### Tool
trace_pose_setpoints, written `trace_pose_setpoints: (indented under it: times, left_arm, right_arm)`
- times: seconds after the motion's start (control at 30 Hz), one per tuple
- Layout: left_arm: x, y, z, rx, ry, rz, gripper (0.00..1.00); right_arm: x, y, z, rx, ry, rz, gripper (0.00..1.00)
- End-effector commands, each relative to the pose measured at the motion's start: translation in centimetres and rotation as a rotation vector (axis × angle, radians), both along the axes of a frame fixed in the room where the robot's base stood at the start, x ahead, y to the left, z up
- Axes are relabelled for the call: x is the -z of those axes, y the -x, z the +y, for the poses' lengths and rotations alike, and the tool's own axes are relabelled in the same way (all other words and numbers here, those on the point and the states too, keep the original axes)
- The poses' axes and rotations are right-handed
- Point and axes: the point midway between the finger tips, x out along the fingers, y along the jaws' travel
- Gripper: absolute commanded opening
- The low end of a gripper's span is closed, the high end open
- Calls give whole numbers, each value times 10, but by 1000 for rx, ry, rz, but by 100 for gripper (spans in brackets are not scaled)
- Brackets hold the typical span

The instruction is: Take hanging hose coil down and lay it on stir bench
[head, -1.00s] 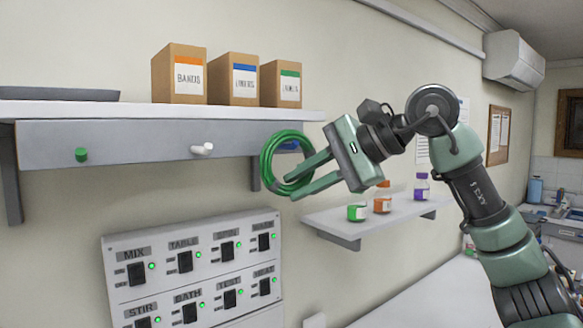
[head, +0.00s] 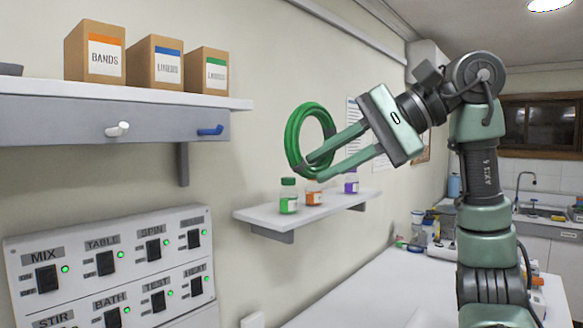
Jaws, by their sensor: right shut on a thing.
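The green hose coil (head: 293,134) is a ring of several loops, held upright in the air in front of the wall. My right gripper (head: 315,168) is shut on the lower part of the coil, its two fingers reaching in from the right. The coil is clear of the blue peg (head: 210,130) on the rail and above the small bottle shelf. A long white bench top (head: 375,290) lies lower down along the wall; no label shows on it. My left gripper is not in view.
A small shelf (head: 262,216) with green-, orange- and purple-capped bottles sits just below the coil. A switch panel (head: 130,262) is at lower left. Cardboard boxes (head: 155,55) stand on the upper shelf. Bottles (head: 420,230) crowd the bench's far end; its near part looks clear.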

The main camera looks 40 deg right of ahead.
Motion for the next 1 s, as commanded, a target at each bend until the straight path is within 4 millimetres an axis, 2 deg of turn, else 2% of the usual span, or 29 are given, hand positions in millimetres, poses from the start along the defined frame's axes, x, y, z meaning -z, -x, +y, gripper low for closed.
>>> trace_pose_setpoints:
  times: [0.2,0.47,0.67,1.0]
  left_arm:
    - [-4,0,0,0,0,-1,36]
    - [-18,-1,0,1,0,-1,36]
    - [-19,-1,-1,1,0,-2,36]
    - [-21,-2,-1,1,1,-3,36]
  right_arm:
    - [-5,12,-7,0,0,-1,0]
    - [-16,12,-7,0,0,-1,0]
    - [-17,14,-7,0,0,-1,0]
    - [-17,37,-9,1,0,-1,0]
